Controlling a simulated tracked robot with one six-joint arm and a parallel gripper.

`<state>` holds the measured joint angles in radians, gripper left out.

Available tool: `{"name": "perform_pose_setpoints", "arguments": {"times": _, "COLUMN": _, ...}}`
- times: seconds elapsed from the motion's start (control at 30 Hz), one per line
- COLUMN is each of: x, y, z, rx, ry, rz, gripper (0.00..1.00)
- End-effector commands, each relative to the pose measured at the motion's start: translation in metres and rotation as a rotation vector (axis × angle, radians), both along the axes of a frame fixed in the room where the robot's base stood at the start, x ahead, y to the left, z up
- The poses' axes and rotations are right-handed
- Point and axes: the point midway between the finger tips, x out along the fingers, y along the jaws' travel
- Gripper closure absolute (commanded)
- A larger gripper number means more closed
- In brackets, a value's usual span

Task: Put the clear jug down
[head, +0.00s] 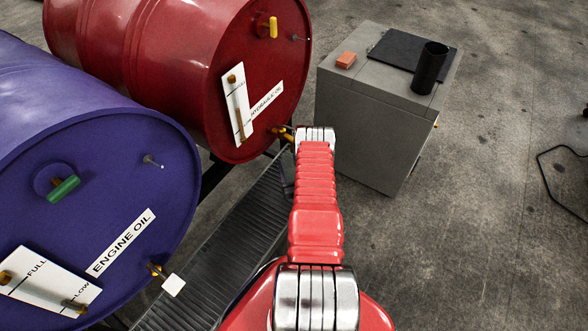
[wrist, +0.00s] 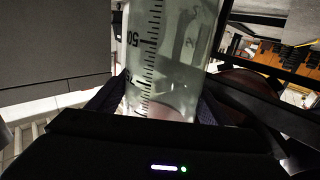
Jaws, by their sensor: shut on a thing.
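The clear jug (wrist: 180,50) fills the middle of the wrist view. It is see-through, with a black graduated scale and numbers on its side. My gripper (wrist: 160,102) has its dark fingers on both sides of the jug and is shut on it. A pinkish patch shows through the jug's lower part; I cannot tell whether it is liquid. In the head view, my red arm reaches forward beside the grey cabinet, and the gripper and jug are hidden behind it.
The grey cabinet (head: 365,135) carries a black mat (head: 400,47), a black cup (head: 429,68) and an orange block (head: 346,60). A red hydraulic oil drum (head: 200,60) and a purple engine oil drum (head: 110,180) lie at left above a ribbed grey tray (head: 215,270). A black cable (head: 548,180) lies at right.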

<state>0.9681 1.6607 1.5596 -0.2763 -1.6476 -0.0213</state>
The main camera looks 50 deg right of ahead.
Motion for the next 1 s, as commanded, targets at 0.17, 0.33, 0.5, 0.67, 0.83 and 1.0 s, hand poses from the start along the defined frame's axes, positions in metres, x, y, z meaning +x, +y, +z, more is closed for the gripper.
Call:
{"name": "perform_pose_setpoints", "arguments": {"times": 0.17, "x": 0.000, "y": 0.001, "z": -0.021, "rx": 0.000, "ry": 0.000, "rz": 0.001, "gripper": 0.64}}
{"name": "perform_pose_setpoints", "arguments": {"times": 0.33, "x": 0.000, "y": 0.001, "z": -0.030, "rx": 0.001, "ry": 0.001, "rz": 0.001, "gripper": 0.64}}
{"name": "perform_pose_setpoints", "arguments": {"times": 0.5, "x": 0.000, "y": 0.001, "z": -0.030, "rx": 0.001, "ry": 0.001, "rz": 0.001, "gripper": 0.64}}
{"name": "perform_pose_setpoints", "arguments": {"times": 0.67, "x": 0.000, "y": 0.001, "z": -0.032, "rx": 0.001, "ry": 0.001, "rz": 0.001, "gripper": 0.64}}
{"name": "perform_pose_setpoints", "arguments": {"times": 0.83, "x": 0.001, "y": 0.001, "z": -0.033, "rx": 0.001, "ry": 0.001, "rz": 0.002, "gripper": 0.19}}
{"name": "perform_pose_setpoints", "arguments": {"times": 1.0, "x": 0.001, "y": 0.001, "z": -0.033, "rx": 0.001, "ry": 0.001, "rz": 0.002, "gripper": 0.09}}
